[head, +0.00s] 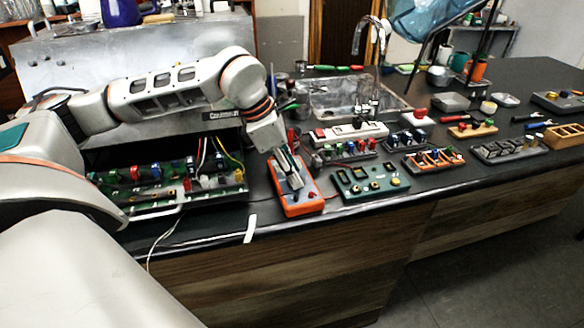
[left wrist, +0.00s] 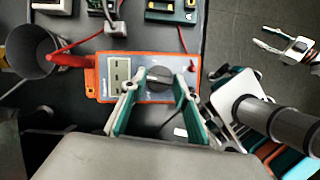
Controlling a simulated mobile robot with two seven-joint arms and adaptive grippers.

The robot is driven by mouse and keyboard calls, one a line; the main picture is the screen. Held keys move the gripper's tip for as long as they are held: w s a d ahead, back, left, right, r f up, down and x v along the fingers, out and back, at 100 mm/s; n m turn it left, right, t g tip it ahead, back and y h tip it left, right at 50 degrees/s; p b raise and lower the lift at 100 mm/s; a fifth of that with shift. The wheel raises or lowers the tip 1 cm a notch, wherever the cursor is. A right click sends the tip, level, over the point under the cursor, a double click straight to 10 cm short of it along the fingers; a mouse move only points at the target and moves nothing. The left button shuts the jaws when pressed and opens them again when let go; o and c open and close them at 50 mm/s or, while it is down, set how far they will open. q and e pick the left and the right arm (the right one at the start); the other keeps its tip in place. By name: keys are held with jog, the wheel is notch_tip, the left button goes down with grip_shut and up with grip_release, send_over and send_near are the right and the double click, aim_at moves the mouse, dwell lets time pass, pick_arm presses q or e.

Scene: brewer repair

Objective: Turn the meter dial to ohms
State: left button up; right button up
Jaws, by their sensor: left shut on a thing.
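The orange meter (head: 301,207) lies on the dark counter near its front edge. It also shows in the left wrist view (left wrist: 91,76), with a grey display (left wrist: 119,72) at left and a dark round dial (left wrist: 160,78) at its middle. My left gripper (head: 294,184) reaches down onto the meter's face. In the left wrist view its two fingers (left wrist: 158,86) sit on either side of the dial, shut on it. The pointer's exact setting is too small to read. My right gripper (left wrist: 261,36) shows only in the left wrist view, apart from the meter, its fingers spread and empty.
A green panel with knobs (head: 370,184) stands just right of the meter. The open brewer tray (head: 150,210) with wires is at left. Several part racks fill the counter at right.

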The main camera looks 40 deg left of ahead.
pick_arm(q)
jog(key=m+p, duration=0.1)
jog(key=m, duration=0.1)
jog(key=shift+w+r+m+g+h+p, duration=0.1)
jog(key=shift+w+m+g+h+p, duration=0.05)
jog(key=shift+m+g+h+p, duration=0.2)
jog(key=shift+a+m+g+p, duration=0.1)
jog(key=shift+m+g+p, duration=0.2)
jog(key=shift+m, duration=0.25)
jog(key=o, duration=1.1)
jog(key=v, duration=1.1)
jog(key=shift+a+r, duration=0.25)
jog(key=shift+r, duration=0.1)
